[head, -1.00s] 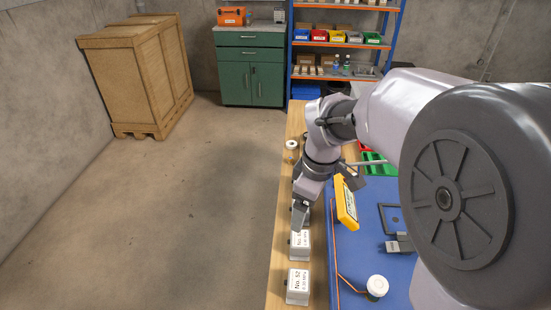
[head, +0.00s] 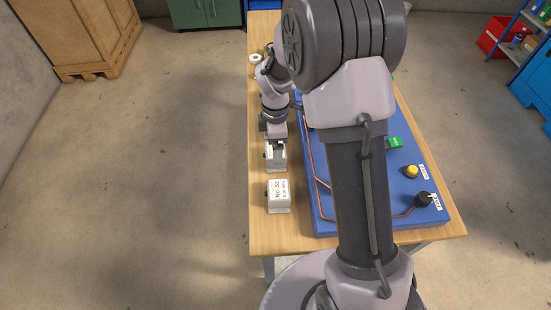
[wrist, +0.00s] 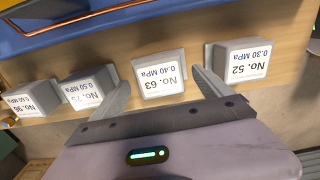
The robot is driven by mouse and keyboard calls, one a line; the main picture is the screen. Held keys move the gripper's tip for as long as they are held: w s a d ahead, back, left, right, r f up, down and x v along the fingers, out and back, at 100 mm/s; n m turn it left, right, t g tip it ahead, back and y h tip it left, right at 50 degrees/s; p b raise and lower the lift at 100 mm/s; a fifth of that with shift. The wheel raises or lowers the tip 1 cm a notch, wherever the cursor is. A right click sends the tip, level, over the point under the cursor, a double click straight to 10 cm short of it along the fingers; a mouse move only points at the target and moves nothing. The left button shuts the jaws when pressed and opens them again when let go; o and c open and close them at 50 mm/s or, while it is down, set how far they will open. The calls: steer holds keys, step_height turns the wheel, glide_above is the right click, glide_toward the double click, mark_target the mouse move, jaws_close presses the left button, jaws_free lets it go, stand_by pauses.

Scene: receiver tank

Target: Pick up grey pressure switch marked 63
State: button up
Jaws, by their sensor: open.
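The grey pressure switch marked No. 63, 0.40 MPa (wrist: 161,73) stands on the wooden table, its label upside down in the wrist view. My gripper (wrist: 162,86) is open, with one finger towards each side of this switch. A gap shows between the switch and the right finger; the left fingertip is close to its other side. In the head view my gripper (head: 277,141) is above and behind the switch (head: 276,160), partly covering it; its label is not readable there.
Switch No. 52 (wrist: 244,64) is close beside the right finger; it also shows in the head view (head: 279,195). No. 75 (wrist: 87,85) and another switch (wrist: 34,98) stand left. The blue panel (head: 318,215) with copper pipe borders the row.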

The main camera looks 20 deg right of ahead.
step_height(320, 180, down, 3)
steer(key=shift+r+b, duration=0.1)
steer(key=shift+b, duration=0.25)
steer(key=shift+r, duration=0.15)
steer(key=shift+c, duration=0.7)
steer(key=c, duration=1.7)
